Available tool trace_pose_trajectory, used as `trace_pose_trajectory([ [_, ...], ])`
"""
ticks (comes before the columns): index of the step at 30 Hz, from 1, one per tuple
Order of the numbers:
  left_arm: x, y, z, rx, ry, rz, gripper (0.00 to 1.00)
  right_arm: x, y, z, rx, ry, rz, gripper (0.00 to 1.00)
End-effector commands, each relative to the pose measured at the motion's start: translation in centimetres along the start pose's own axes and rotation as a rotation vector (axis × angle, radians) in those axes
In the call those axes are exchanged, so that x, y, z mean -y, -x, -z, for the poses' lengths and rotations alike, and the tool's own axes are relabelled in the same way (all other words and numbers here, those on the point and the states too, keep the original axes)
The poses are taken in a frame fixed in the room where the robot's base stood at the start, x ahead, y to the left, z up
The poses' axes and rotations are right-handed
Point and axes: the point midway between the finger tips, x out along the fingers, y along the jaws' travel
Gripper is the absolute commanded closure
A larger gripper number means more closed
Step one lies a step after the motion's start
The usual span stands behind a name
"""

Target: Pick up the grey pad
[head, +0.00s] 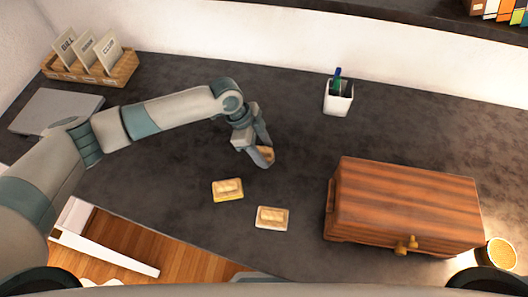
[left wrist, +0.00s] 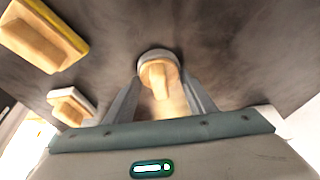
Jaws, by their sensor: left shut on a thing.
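The grey pad (left wrist: 158,56), with a rounded grey rim and a pale wooden grip, is between the fingers of my left gripper (left wrist: 160,88). In the head view my left gripper (head: 261,153) points down at the desk, shut on this pad's wooden grip (head: 267,153). The fingers hide part of it, and I cannot tell whether it touches the desk. A yellow-edged pad (head: 228,190) and a white-edged pad (head: 271,218), both with wooden grips, lie apart, nearer me. They also show at the left of the left wrist view. My right gripper is not in view.
A wooden box (head: 405,205) with a brass knob stands at right, beside a round container (head: 499,253). A white pen cup (head: 338,99) stands behind. A card tray (head: 118,74) and a flat grey slab (head: 55,111) are at left.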

Motion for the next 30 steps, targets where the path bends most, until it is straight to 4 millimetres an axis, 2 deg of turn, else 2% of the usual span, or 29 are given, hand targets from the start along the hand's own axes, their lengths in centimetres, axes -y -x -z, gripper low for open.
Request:
trace_pose_trajectory([
  [8, 0.1, 0.8, 0.4, -0.001, -0.002, 0.003, 0.73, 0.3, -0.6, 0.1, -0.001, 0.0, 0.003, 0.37],
  [15, 0.0, 3.8, 1.6, -0.001, -0.004, 0.004, 0.73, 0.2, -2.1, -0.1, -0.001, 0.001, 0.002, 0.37],
  [30, -7.5, 6.6, 8.8, -0.003, -0.005, 0.001, 0.73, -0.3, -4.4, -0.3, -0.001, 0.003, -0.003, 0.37],
])
